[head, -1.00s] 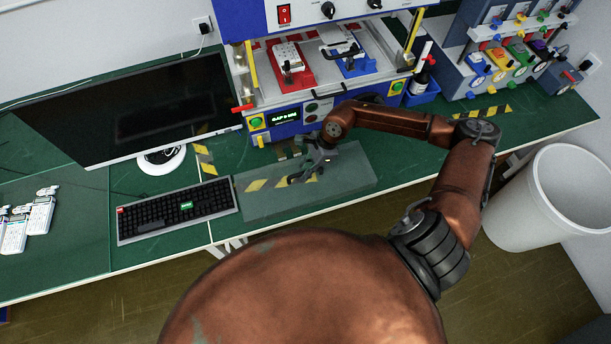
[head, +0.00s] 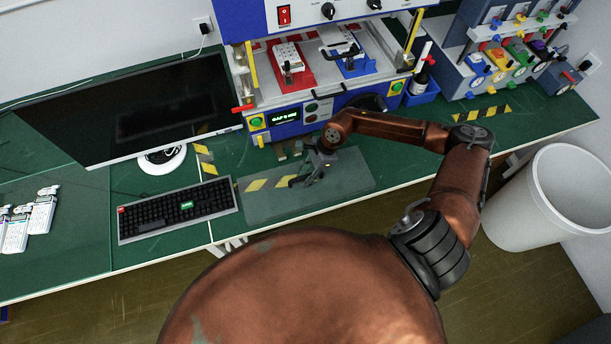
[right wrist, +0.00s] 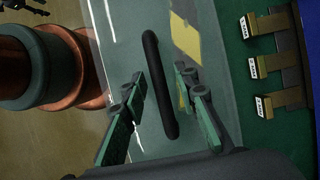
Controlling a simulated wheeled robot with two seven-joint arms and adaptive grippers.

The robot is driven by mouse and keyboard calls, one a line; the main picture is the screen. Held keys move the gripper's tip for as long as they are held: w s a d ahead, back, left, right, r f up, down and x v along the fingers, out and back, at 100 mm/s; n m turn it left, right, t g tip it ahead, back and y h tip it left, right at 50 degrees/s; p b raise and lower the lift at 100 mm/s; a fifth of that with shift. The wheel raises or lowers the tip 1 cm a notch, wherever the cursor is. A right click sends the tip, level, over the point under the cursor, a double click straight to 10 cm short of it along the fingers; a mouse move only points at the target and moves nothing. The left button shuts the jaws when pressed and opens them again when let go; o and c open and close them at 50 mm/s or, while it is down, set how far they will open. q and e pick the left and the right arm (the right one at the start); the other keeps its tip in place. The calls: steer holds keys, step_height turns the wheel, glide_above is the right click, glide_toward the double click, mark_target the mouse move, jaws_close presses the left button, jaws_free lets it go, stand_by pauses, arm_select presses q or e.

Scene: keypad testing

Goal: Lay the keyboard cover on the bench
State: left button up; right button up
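The keyboard cover (head: 345,186) is a clear, greyish sheet with a dark bar handle. It looks flat on the green bench, right of the black keyboard (head: 177,210). In the right wrist view the cover (right wrist: 130,28) shows with its black handle (right wrist: 151,70). My right gripper (head: 304,180) is low over the cover at the handle. In the right wrist view its green-padded fingers (right wrist: 160,82) stand apart, one on each side of the handle, with gaps between. Whether the fingertips reach down past the handle is hard to tell. My left gripper is not in view.
A monitor (head: 130,112) stands behind the keyboard. A blue test station (head: 290,120) stands behind the cover, with small metal blocks (right wrist: 268,67) on the bench near it. White handheld devices (head: 40,215) lie far left. A white bin (head: 560,200) stands right of the bench.

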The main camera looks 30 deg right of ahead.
steer(key=v, duration=1.2)
